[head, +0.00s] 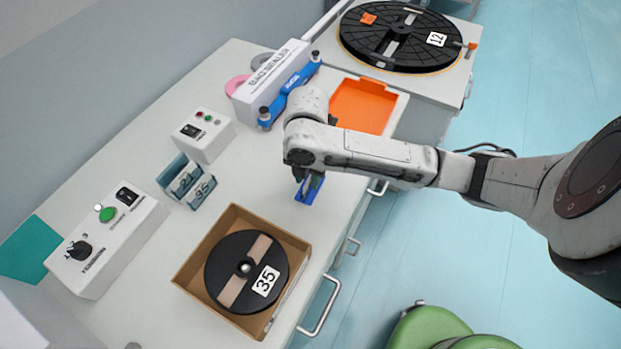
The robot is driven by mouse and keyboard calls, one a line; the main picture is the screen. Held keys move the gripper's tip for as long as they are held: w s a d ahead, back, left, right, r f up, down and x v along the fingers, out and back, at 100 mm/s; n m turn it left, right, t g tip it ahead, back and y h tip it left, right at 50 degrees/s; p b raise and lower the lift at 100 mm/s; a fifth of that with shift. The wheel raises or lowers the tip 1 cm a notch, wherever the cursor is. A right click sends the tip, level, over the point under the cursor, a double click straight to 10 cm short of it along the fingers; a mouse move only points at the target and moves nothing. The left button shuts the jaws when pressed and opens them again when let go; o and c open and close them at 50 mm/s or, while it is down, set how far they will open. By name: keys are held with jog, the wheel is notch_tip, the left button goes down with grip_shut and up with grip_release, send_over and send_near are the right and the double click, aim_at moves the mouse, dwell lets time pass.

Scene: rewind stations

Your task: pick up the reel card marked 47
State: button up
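My gripper (307,180) points down over the table's front half, right of the card rack. Its dark fingers are small and partly hidden by my wrist, so I cannot tell whether they are open or shut. A small blue piece (308,192) is right at the fingertips; I cannot tell what it is or whether it is held, and no number shows on it. A grey-blue card rack (171,177) holds cards; one reads 35 (202,192) and another looks like 21 (184,181). I can read no 47 anywhere.
An open cardboard box (213,234) holds a black reel marked 35 (267,280). Control boxes (204,136) (107,243) line the back. A large reel marked 12 (402,38) is far right.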

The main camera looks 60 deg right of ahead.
grip_shut()
jog(key=shift+r, duration=0.2)
dwell(0.5)
